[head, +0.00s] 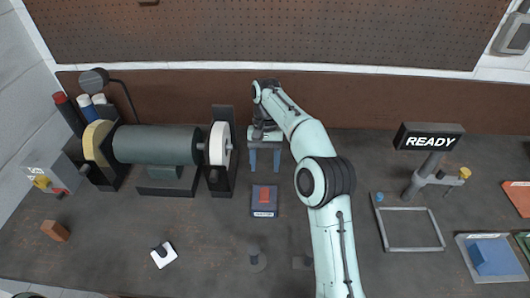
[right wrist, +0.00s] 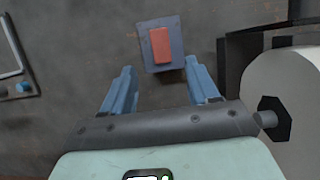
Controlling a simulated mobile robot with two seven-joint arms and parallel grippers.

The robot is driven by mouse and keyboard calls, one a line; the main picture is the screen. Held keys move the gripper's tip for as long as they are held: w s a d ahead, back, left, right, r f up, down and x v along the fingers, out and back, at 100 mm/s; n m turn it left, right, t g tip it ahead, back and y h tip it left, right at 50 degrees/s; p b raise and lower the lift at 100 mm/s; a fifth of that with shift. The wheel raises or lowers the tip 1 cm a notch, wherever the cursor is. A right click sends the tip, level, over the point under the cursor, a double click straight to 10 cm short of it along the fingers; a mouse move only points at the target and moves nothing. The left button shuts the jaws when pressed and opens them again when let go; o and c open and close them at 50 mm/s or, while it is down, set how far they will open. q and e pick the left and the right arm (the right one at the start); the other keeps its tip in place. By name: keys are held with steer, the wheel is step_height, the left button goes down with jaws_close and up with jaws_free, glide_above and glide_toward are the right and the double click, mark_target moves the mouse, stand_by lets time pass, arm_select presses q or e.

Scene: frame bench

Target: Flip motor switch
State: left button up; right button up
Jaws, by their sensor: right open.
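A dark switch box (head: 264,212) with a red rocker (head: 264,194) lies on the bench, right of the grinder motor (head: 157,145). My right gripper (head: 264,160) is open and empty, with its two blue fingers pointing down behind the box in the head view. In the right wrist view the box (right wrist: 148,58) and its red rocker (right wrist: 160,45) show just beyond the open fingertips (right wrist: 161,68). The gripper appears apart from the switch. Which way the rocker is tipped I cannot tell. My left gripper is not in view.
The white wheel (head: 220,143) and its dark stand are close to the gripper's left. A grey box with a yellow knob (head: 41,182) stands far left. A READY sign (head: 430,137) and an empty grey frame (head: 413,248) are right of my arm. Bare bench lies around the switch.

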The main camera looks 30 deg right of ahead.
steer(key=shift+v, duration=1.65)
steer(key=shift+s, duration=0.1)
